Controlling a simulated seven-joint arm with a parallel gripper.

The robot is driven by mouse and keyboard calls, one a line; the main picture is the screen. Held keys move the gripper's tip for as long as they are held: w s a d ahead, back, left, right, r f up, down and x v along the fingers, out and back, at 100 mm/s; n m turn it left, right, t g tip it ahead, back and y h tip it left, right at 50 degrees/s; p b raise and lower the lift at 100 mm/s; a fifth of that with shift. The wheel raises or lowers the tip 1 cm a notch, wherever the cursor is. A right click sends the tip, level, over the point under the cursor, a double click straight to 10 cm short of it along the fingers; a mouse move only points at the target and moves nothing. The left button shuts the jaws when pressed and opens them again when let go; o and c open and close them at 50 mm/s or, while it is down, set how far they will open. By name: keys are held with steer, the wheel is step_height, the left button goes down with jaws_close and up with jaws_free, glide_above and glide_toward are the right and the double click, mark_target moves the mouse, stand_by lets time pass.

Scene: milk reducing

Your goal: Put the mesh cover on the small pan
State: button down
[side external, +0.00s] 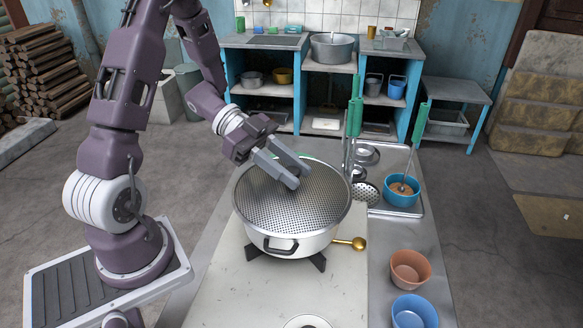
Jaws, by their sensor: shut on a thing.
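The mesh cover (290,208), a round grey perforated disc, lies over the mouth of a white pan (306,245) with a black side handle. The disc looks about level and spans nearly the whole opening. I cannot tell whether it sits fully on the rim or slightly above it. My gripper (298,176) reaches in from the upper left, its grey fingers over the far part of the cover. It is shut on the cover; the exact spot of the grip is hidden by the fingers.
The pan stands on a black burner support (319,262) on a pale counter. A brass knob (357,243) is close at its right. Beyond are a metal tray with a blue bowl (401,191) and green-handled tools (354,117). An orange bowl (410,270) and a blue bowl (414,311) stand front right.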

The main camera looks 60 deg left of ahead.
mark_target(264, 175)
steer(key=shift+f, duration=0.45)
steer(key=c, duration=1)
jaws_free()
steer(key=shift+c, duration=0.2)
steer(key=v, duration=0.7)
